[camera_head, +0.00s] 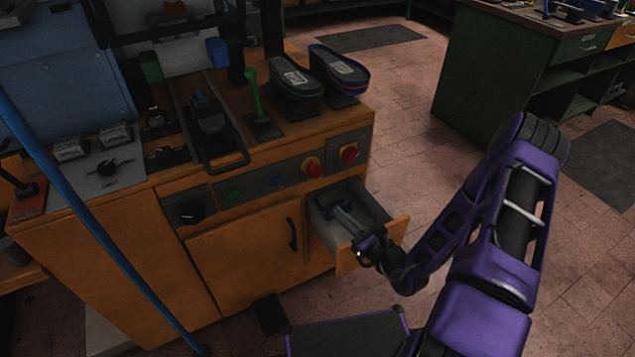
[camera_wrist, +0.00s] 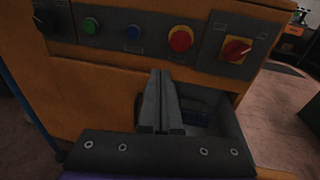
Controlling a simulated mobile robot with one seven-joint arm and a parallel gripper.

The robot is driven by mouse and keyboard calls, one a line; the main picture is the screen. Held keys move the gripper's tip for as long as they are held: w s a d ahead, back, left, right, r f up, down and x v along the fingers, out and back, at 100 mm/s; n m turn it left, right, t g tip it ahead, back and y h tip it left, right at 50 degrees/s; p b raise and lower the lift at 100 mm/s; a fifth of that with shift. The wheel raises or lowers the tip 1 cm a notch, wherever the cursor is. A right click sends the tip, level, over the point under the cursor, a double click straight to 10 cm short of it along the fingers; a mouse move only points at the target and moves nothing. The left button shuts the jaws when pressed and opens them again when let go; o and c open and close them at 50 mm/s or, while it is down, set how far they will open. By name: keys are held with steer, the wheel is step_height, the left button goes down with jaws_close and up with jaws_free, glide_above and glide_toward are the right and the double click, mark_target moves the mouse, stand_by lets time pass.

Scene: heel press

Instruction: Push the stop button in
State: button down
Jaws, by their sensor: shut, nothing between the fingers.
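The stop button is a round red mushroom head on a yellow ring (camera_wrist: 180,40), on the grey panel of the orange machine. It also shows in the head view (camera_head: 312,167). My gripper (camera_wrist: 160,73) is shut and empty, its fingers pointing towards the panel. In the wrist view its tips appear below and slightly left of the stop button, apart from it. In the head view my gripper (camera_head: 338,209) is over the open drawer, below the panel. The stop button is unobstructed in both views.
A red rotary switch on a yellow plate (camera_wrist: 236,49) sits right of the stop button. A blue button (camera_wrist: 132,31) and green button (camera_wrist: 90,25) sit left. The open drawer (camera_head: 401,229) juts out below. A door handle (camera_head: 292,234) protrudes left of it.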

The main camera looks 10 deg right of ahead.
mark_target(317, 173)
steer(key=d+m+h, duration=0.1)
steer(key=m+t+h, duration=0.1)
steer(key=shift+s+d+r+t+h, duration=0.1)
steer(key=shift+d+r+t+h, duration=0.2)
steer(key=shift+d+r, duration=0.1)
steer(key=shift+f, duration=0.1)
steer(key=b+x, duration=0.1)
steer(key=x, duration=1.3)
steer(key=shift+a+b, duration=0.1)
steer(key=shift+b, duration=0.3)
